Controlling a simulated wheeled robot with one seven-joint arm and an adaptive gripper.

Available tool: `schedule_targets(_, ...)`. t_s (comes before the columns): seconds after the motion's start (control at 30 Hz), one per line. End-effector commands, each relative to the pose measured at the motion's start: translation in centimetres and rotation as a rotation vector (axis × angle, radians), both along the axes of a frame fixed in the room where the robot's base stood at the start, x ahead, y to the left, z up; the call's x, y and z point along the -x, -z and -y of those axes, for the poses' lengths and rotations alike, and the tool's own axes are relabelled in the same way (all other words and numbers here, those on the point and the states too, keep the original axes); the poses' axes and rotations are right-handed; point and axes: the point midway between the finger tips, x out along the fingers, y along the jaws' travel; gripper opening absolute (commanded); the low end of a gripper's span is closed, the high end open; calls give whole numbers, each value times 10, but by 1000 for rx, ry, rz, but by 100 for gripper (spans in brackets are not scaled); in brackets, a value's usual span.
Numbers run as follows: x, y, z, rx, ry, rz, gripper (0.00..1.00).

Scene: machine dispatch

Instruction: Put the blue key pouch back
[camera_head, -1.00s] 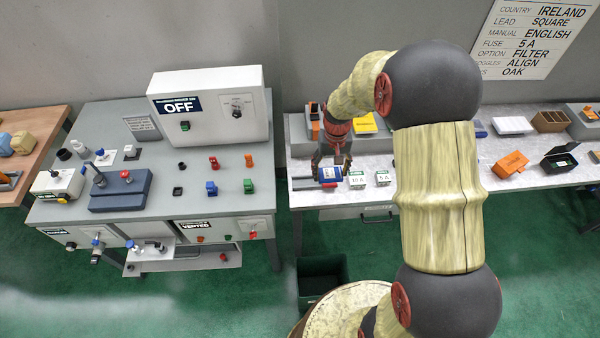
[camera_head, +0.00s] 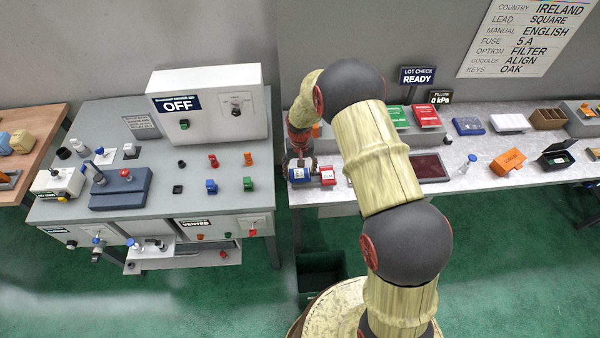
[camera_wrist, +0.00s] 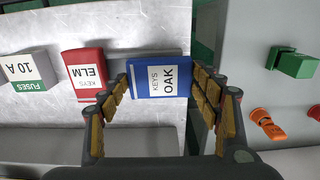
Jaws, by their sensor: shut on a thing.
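The blue key pouch (camera_wrist: 160,77), with a white label reading KEYS OAK, is between the fingers of my gripper (camera_wrist: 162,88) in the wrist view. My gripper is shut on it. In the head view the pouch (camera_head: 300,175) is at the left end of the right-hand bench (camera_head: 440,181), below my gripper (camera_head: 300,166). I cannot tell whether its underside touches the bench. A red key pouch (camera_wrist: 84,70), labelled KEYS ELM, lies beside it, a small gap apart. The red pouch also shows in the head view (camera_head: 327,176).
A 10 A fuse box (camera_wrist: 34,70) stands beyond the red pouch. A gap separates this bench from the grey machine table (camera_head: 120,208), which holds a green block (camera_wrist: 293,62) and orange parts (camera_wrist: 266,123). My arm hides part of the bench.

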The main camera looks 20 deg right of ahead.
Motion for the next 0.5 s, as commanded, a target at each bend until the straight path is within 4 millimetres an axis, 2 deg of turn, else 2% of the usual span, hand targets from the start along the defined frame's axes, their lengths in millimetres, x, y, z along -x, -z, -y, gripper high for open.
schedule_targets(0.1,0,10,0,0,0,1,34)
schedule_targets(0.5,0,16,0,0,0,1,34)
